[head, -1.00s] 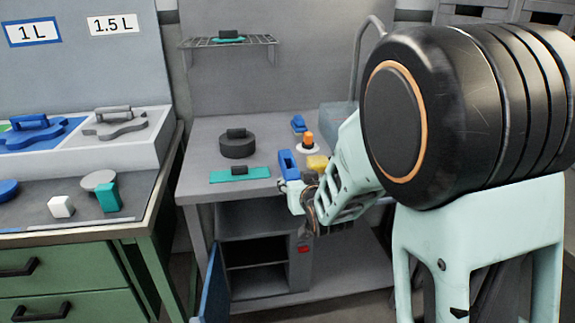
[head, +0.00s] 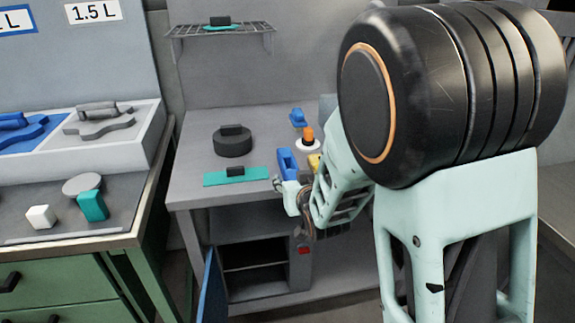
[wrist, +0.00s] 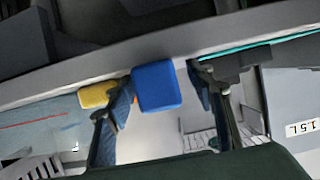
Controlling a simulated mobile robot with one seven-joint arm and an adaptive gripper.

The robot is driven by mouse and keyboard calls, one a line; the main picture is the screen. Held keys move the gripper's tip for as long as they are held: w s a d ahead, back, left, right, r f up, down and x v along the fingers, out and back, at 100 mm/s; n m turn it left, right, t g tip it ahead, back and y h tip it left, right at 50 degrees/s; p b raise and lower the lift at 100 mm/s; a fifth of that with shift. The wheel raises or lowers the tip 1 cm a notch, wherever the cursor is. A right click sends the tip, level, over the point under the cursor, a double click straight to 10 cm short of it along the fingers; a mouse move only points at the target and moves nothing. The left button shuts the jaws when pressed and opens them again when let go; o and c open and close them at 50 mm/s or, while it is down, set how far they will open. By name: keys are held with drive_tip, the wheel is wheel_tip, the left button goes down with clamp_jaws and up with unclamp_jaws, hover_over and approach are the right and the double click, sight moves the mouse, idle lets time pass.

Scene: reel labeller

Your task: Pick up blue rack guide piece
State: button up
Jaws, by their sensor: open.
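A blue upright block (head: 287,163), seemingly the blue rack guide piece, stands near the front edge of the grey table. My gripper (head: 284,190) is at that edge, just in front of it, in the head view. In the wrist view the blue piece (wrist: 157,86) shows between the two spread fingers of my gripper (wrist: 162,95), closer to the left finger. The gripper is open and not closed on anything. Whether a finger touches the piece cannot be told. A second, smaller blue piece (head: 297,117) lies farther back on the table.
A yellow block (wrist: 96,94) and a white-based orange button (head: 308,140) are close by. A black reel (head: 232,143) and a teal plate (head: 217,179) lie left of the piece. A wire shelf (head: 190,30) hangs above. A blue door (head: 212,290) stands open below.

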drive_tip(key=shift+s, duration=0.1)
drive_tip(key=shift+c, duration=1)
drive_tip(key=c, duration=1)
drive_tip(key=shift+r, duration=0.1)
clamp_jaws()
